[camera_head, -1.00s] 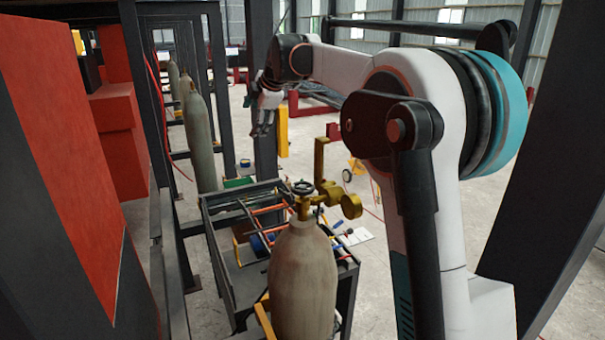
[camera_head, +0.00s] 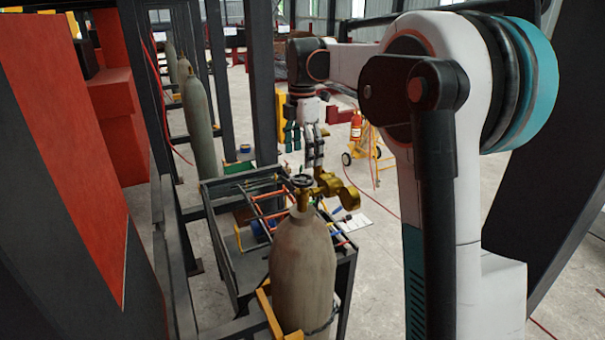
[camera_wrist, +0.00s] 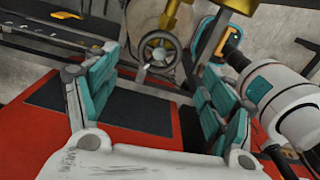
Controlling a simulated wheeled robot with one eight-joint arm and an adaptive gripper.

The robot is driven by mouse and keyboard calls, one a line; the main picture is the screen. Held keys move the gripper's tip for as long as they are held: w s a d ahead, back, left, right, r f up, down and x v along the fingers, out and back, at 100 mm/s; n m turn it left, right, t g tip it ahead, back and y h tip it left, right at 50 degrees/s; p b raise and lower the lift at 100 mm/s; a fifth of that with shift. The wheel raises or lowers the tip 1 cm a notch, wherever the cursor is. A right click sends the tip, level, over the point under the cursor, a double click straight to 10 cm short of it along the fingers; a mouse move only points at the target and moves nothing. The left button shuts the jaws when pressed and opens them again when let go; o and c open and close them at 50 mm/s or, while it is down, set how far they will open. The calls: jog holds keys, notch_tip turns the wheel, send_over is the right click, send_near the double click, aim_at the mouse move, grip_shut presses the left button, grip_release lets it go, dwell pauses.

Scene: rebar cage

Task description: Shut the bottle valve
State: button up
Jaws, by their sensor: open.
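The gas bottle (camera_head: 303,265) stands upright in the lower middle of the head view, beige, with a brass valve and regulator (camera_head: 330,186) on top. Its round dark handwheel (camera_head: 303,181) sits at the very top. My gripper (camera_head: 305,150) hangs pointing down, just above and beyond the valve. In the wrist view, the spoked handwheel (camera_wrist: 160,50) shows in the upper middle, beyond and between the spread teal fingers of my gripper (camera_wrist: 155,95). The gripper is open and holds nothing. The handwheel appears clear of both fingers.
A dark-framed tool bench (camera_head: 222,255) stands behind the bottle with tools on it. Dark steel columns (camera_head: 262,80) rise close to my arm. A red panel (camera_head: 60,170) fills the left. More bottles (camera_head: 198,125) stand behind. A fire extinguisher (camera_head: 356,126) and yellow cart stand farther back.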

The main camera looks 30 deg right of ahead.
aim_at(302, 179)
notch_tip(302, 179, down, 7)
jog(key=shift+f+p, duration=0.1)
jog(key=shift+p, duration=0.4)
jog(key=c, duration=1.1)
